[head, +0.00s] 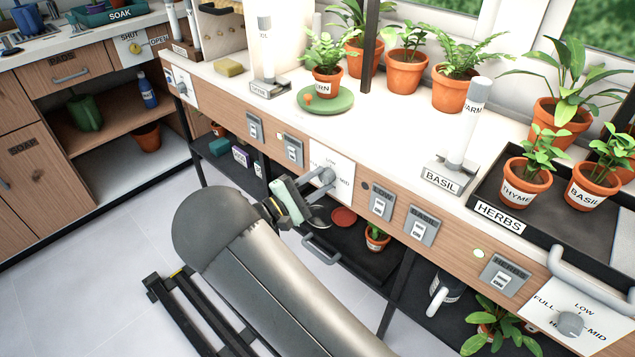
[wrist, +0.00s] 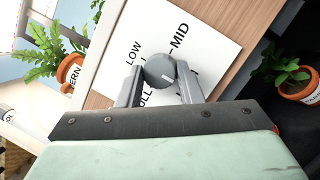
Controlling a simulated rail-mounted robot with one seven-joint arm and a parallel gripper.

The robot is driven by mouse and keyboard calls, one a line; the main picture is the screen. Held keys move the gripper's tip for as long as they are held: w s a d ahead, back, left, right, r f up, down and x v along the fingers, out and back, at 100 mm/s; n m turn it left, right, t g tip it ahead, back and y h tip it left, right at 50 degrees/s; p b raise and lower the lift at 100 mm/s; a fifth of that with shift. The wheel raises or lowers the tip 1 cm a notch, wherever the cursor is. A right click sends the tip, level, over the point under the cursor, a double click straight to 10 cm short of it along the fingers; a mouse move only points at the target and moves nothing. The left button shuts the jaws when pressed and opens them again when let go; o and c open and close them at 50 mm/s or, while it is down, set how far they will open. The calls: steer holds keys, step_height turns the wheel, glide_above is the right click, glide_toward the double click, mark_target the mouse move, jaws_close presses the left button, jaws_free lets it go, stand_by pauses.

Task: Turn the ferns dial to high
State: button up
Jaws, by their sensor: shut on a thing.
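A grey round dial (wrist: 158,69) sits on a white card (wrist: 207,40) on the wooden counter front. The card reads LOW and MID; the other words are partly hidden by my fingers. My gripper (wrist: 161,84) has one finger on each side of the dial and is shut on it. A pale pointer line on the dial points to the lower right in the wrist view. In the head view my gripper (head: 318,184) is at the same card (head: 338,165), partly covering it. I cannot read a ferns name beside this dial.
Another dial (head: 571,323) is on a card at the lower right. Several switch plates, such as one marked BASIL (head: 423,226), line the counter front. A bar handle (head: 322,250) is below my gripper. A fern pot (head: 326,86) stands on a green saucer (head: 341,104) above.

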steer(key=o, duration=1)
steer(key=p+v, duration=0.1)
steer(key=v, duration=1.6)
steer(key=shift+s+a, duration=0.15)
steer(key=shift+s, duration=0.05)
steer(key=s+d+r+m+g+y+p, duration=0.25)
steer(key=d+r+g+p, duration=0.3)
steer(key=d+r, duration=0.4)
steer(key=s+d+r+m+g+y+p, duration=0.25)
steer(key=d+r+m+g+p, duration=0.3)
steer(key=d, duration=0.75)
steer(key=s+d+r+m+y+p, duration=0.1)
steer(key=s+d+r+y+p, duration=0.1)
steer(key=s+r+y+p, duration=0.1)
steer(key=s+d+r+m+y+p, duration=0.2)
steer(key=s+r+y+p, duration=0.2)
steer(key=s+r, duration=0.3)
steer(key=s+d+r+m+y+p, duration=0.2)
steer(key=s+d+r+y+p, duration=0.1)
steer(key=s+r+y+p, duration=0.1)
steer(key=shift+s+d+r+y, duration=0.15)
steer(key=shift+s+r+y, duration=0.35)
steer(key=shift+s+r, duration=0.3)
